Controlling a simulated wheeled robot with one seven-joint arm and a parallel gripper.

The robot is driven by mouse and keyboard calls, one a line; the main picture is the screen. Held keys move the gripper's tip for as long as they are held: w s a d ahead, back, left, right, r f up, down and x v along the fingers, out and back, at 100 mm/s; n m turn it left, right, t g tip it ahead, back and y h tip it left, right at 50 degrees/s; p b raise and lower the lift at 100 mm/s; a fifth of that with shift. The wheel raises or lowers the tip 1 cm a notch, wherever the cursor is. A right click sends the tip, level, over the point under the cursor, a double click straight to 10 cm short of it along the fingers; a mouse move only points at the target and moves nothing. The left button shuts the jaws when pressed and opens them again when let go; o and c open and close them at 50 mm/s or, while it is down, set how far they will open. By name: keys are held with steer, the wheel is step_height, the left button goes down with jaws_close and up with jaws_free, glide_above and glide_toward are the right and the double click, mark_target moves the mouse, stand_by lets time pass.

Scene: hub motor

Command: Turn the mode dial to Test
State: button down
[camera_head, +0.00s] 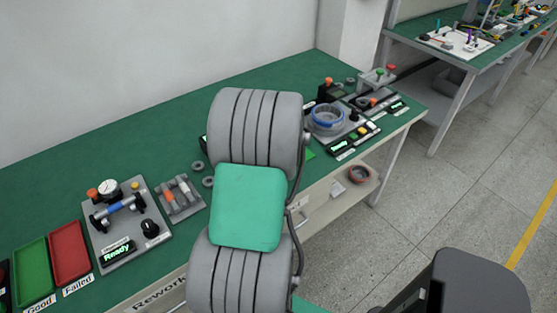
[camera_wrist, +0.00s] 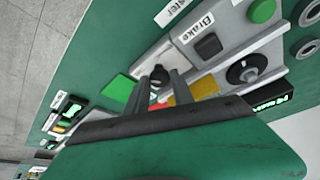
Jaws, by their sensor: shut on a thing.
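In the wrist view, my gripper (camera_wrist: 160,82) reaches down to a grey panel. Its two grey fingers stand on either side of a small dark knob (camera_wrist: 158,73) and are closed on it. This knob looks like a dial, but no mode label can be read beside it, and the fingers hide part of it. A second black dial (camera_wrist: 247,69) with a pale pointer mark sits on the panel to the right, apart from the gripper. In the head view, my arm hides the gripper and the part of the bench where it works.
A black switch (camera_wrist: 208,46) by a "Brake" label and a green button (camera_wrist: 262,10) are close by. In the head view, a left fixture (camera_head: 128,220) reads "Ready", beside red (camera_head: 70,250) and green (camera_head: 32,270) trays. A coil fixture (camera_head: 327,118) stands right of my arm.

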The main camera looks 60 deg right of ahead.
steer(key=shift+s+n, duration=0.1)
steer(key=shift+n, duration=0.5)
steer(key=shift+b, duration=0.3)
steer(key=c, duration=1.4)
jaws_free()
steer(key=shift+t, duration=0.3)
steer(key=v, duration=0.7)
steer(key=shift+s+r+b, duration=0.1)
steer(key=shift+r+b, duration=0.25)
steer(key=shift+r, duration=0.05)
